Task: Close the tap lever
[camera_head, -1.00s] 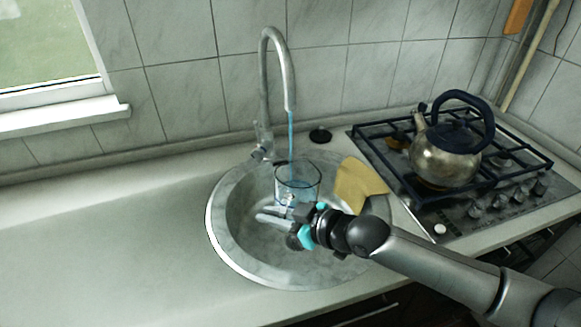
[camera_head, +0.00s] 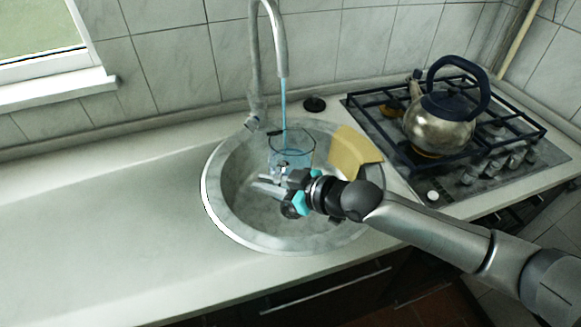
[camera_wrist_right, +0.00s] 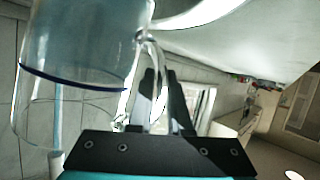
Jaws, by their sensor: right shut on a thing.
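The tap (camera_head: 277,40) is a tall grey gooseneck behind the sink, its top cut off by the picture's edge. A thin blue stream of water (camera_head: 284,102) runs from its spout into a clear glass vessel (camera_head: 292,152) over the sink. The tap lever (camera_head: 252,122) appears as a small grey part at the tap's base. My right gripper (camera_head: 270,184) is shut on the glass's handle, and the wrist view shows the fingers (camera_wrist_right: 156,100) around that handle beside the clear glass (camera_wrist_right: 85,50). My left gripper is not in view.
The round steel sink (camera_head: 225,222) surrounds the glass. A yellow cloth (camera_head: 353,153) lies over its right rim. A black plug (camera_head: 314,104) lies behind it. A kettle (camera_head: 440,125) stands on the gas hob (camera_head: 475,172) at right. The left counter (camera_head: 100,220) is clear.

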